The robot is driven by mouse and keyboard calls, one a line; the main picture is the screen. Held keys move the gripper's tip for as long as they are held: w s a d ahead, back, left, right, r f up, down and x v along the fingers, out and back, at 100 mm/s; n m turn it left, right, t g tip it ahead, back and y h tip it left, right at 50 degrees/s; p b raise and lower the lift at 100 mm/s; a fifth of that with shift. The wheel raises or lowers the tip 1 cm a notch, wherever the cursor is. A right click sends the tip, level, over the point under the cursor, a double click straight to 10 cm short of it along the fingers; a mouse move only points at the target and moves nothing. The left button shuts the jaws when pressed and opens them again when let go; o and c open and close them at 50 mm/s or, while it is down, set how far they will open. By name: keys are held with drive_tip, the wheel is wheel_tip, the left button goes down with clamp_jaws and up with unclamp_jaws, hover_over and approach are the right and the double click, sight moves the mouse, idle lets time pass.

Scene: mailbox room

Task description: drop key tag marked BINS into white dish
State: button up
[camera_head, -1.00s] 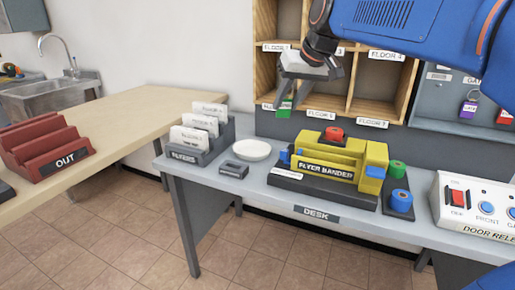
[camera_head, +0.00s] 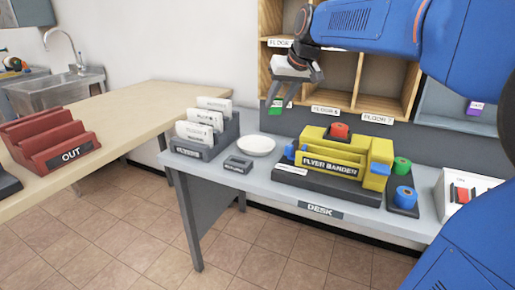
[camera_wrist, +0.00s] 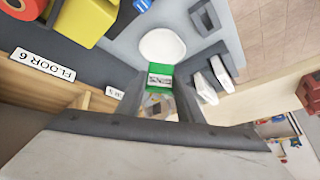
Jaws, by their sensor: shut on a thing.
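A green key tag (camera_wrist: 160,70) with a white label hangs between the jaws of my gripper (camera_wrist: 158,105); its lettering is too small to read surely. In the head view the tag (camera_head: 276,108) shows just under my gripper (camera_head: 279,97), in front of the wooden cubbies. My gripper is shut on it. The white dish (camera_head: 256,146) stands empty on the grey desk, lower and slightly left of the tag. In the wrist view the dish (camera_wrist: 162,44) lies just beyond the tag, the two apart.
The yellow flyer bander (camera_head: 345,155) stands right of the dish. A grey card rack (camera_head: 205,137) and a small grey holder (camera_head: 238,163) are left of it. The wooden cubbies (camera_head: 340,75) rise behind. A red OUT tray (camera_head: 50,145) sits on the wooden counter (camera_head: 130,105).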

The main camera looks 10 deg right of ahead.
drive_tip(key=w+r+x, duration=0.1)
drive_tip(key=x, duration=1.4)
drive_tip(key=shift+w, duration=0.5)
drive_tip(key=shift+f, duration=0.1)
drive_tip(key=o, duration=1.4)
drive_tip(key=v, duration=1.7)
drive_tip(key=shift+s+d, duration=0.1)
